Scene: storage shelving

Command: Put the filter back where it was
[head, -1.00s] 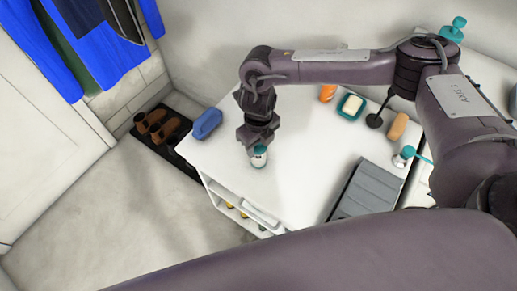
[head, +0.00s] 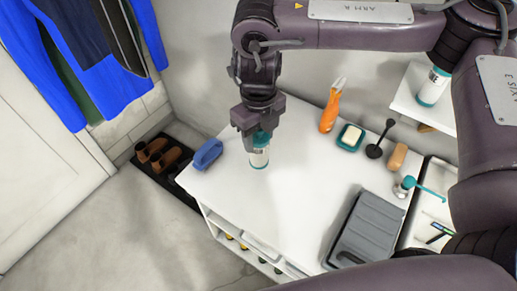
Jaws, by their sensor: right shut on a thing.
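My right gripper (head: 257,124) reaches down from the top over the left part of the white cabinet top (head: 300,190). It is shut on the filter (head: 259,157), a small white cylinder with teal bands and dark print. The filter is upright, and the fingers hide part of its upper end. I cannot tell whether its base touches the cabinet top. A similar white and teal cylinder (head: 434,87) stands on a white wall shelf (head: 410,105) at the upper right, partly behind my arm. My left gripper is not in view.
A blue brush (head: 207,154) lies at the left edge. A grey case (head: 365,230) lies front right. The middle is clear.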

